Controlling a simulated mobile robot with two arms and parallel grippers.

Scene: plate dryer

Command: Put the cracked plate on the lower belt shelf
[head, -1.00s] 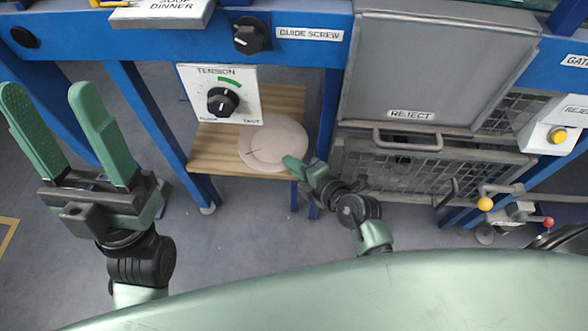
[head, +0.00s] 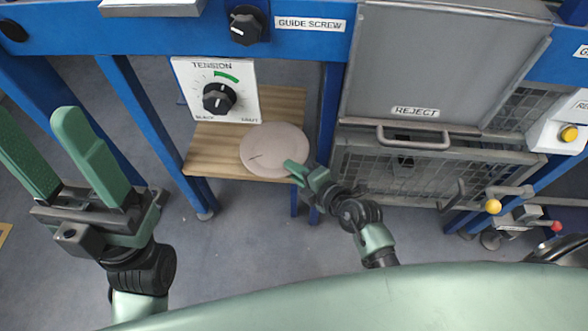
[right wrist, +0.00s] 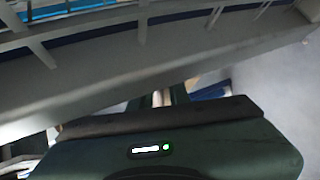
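The cracked plate (head: 274,148) is pale pink and round, with a short dark crack at its lower left. It rests on a slatted wooden shelf (head: 212,150) below the machine's blue frame, near the shelf's front right. My right gripper (head: 303,173) is at the plate's lower right edge, its fingers looking apart; whether a fingertip touches the rim is unclear. In the right wrist view, the fingers (right wrist: 162,98) show a narrow pale gap, and the plate cannot be made out. My left gripper (head: 45,140) is open and empty at the left, away from the shelf.
The tension panel (head: 215,90) hangs over the shelf's back left. A blue leg (head: 326,120) stands right of the plate. The grey reject bin (head: 420,70) and mesh basket (head: 400,175) are farther right. The floor in front is clear.

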